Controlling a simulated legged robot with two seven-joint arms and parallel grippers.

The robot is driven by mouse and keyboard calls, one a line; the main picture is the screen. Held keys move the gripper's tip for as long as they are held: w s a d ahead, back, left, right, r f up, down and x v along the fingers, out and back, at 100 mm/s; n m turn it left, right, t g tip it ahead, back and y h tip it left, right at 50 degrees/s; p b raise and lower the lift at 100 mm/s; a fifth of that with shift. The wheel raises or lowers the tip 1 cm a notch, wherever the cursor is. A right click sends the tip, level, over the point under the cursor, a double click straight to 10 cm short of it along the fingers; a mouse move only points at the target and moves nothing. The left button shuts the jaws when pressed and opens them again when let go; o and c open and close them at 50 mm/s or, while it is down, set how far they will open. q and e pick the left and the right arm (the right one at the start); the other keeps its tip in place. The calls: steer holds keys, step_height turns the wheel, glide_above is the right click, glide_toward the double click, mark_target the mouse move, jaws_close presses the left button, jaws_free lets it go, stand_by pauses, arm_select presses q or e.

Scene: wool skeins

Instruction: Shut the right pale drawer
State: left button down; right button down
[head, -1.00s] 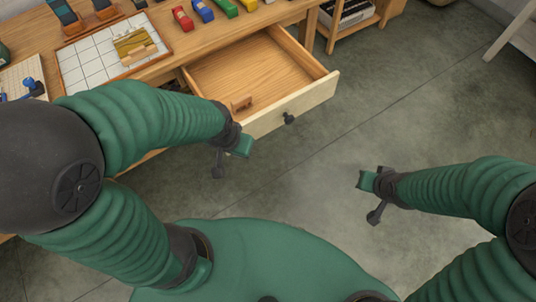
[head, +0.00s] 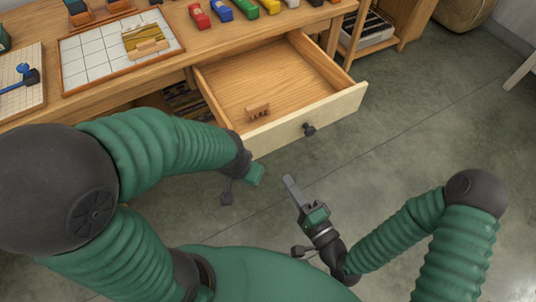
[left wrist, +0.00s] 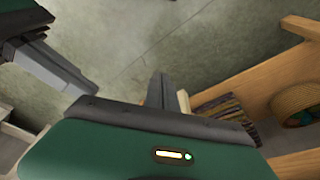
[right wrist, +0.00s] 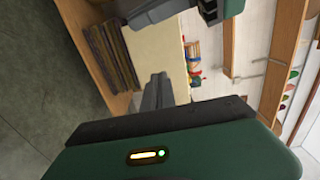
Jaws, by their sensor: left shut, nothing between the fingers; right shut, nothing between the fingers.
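The pale drawer (head: 345,103) is pulled well out from under the wooden table, with a dark round knob (head: 309,129) on its front. A small brown wooden piece (head: 258,111) lies inside it. My right gripper (head: 289,181) is shut and empty, in front of the drawer and below the knob in the picture, apart from it. Its fingers also show in the right wrist view (right wrist: 157,90). My left gripper (head: 255,173) is near the drawer's left front corner; its fingers are hard to make out there, but look shut and empty in the left wrist view (left wrist: 168,90).
The table (head: 190,55) carries a white tiled tray (head: 85,65), a pegboard (head: 15,105) with a blue tool and several coloured blocks. A wooden shelf unit (head: 405,25) stands right of the drawer. The grey floor in front is clear.

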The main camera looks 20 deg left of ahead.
mark_target(264, 143)
steer(key=b+x, duration=0.7)
steer(key=x, duration=0.4)
steer(key=shift+w+f, duration=0.15)
steer(key=shift+w, duration=0.1)
steer(key=shift+w+a, duration=0.1)
steer(key=shift+a, duration=0.1)
steer(key=shift+d, duration=0.1)
steer(key=shift+w, duration=0.15)
